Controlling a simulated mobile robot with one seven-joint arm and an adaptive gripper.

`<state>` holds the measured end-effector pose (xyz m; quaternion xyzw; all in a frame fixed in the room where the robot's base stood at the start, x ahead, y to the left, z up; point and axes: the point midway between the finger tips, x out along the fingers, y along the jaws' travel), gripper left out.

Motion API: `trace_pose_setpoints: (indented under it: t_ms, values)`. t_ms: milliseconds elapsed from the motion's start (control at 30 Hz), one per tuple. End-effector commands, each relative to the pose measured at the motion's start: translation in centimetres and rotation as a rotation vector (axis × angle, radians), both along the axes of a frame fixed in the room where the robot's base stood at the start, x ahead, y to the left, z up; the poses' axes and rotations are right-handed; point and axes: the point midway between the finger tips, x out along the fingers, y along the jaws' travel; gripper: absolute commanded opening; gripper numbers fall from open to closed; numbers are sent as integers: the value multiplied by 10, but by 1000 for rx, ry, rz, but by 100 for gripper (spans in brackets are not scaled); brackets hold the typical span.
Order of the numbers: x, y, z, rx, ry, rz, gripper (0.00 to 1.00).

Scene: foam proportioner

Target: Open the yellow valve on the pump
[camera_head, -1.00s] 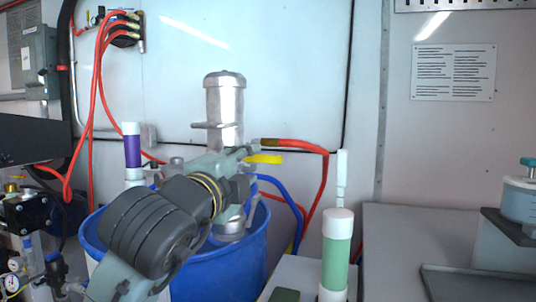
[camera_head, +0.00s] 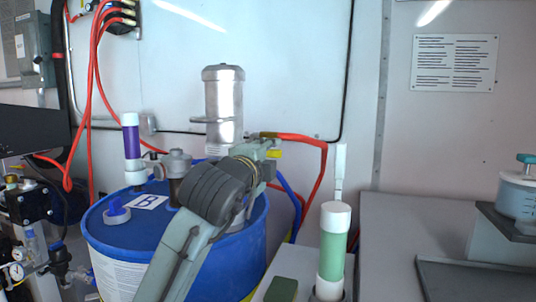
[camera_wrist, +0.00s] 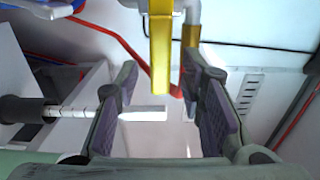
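The pump (camera_head: 223,105) is a silver cylinder standing on the blue drum (camera_head: 115,240) in the head view. A small part of the yellow valve handle (camera_head: 275,153) shows to its right, mostly hidden behind my gripper (camera_head: 264,148). In the wrist view the yellow handle (camera_wrist: 161,60) comes down from the top edge as a flat bar. My gripper (camera_wrist: 160,80) is open there, with the handle's lower end in line with the gap between its fingers. I see space on both sides of the handle; whether its tip is between the pads in depth is unclear.
Red hoses (camera_head: 312,165) and blue hoses (camera_head: 292,205) run close right of the valve. A green-and-white tube (camera_head: 334,245) stands at front right, beside a grey counter (camera_head: 400,250). A purple-and-white tube (camera_head: 132,145) stands left of the pump.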

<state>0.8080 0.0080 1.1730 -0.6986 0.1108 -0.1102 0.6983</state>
Motion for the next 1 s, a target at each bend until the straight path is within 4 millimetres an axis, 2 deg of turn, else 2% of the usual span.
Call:
trace_pose_setpoints:
  t_ms: [133, 667, 1000]
  values:
    - [0, 0, 0, 0, 0, 0, 36]
    - [-1, 0, 0, 0, -1, 0, 0]
    - [-1, 0, 0, 0, -1, 0, 0]
